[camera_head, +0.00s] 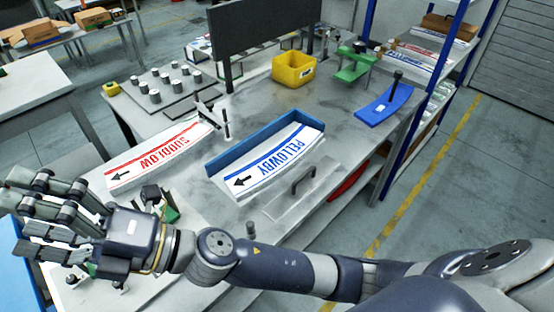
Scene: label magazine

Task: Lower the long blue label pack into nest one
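A long white label pack with blue "PELLOWBY" lettering and an arrow (266,166) lies mid-table, with a blue wall (262,138) along its far side. I cannot tell whether this is nest one; no nest number is readable. A similar pack with red "SUDBLOW" lettering (158,155) lies to its left. My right gripper (32,208), on the arm from the right, is at the far left over the near table edge, fingers spread and empty, apart from both packs. My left gripper is not in view.
A plate with a dark handle (303,178) lies right of the blue-lettered pack. Behind are a yellow bin (294,70), a green fixture (355,64), a blue plate with a post (384,104) and a dark upright panel (262,36). A shelf rack (412,120) stands right.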

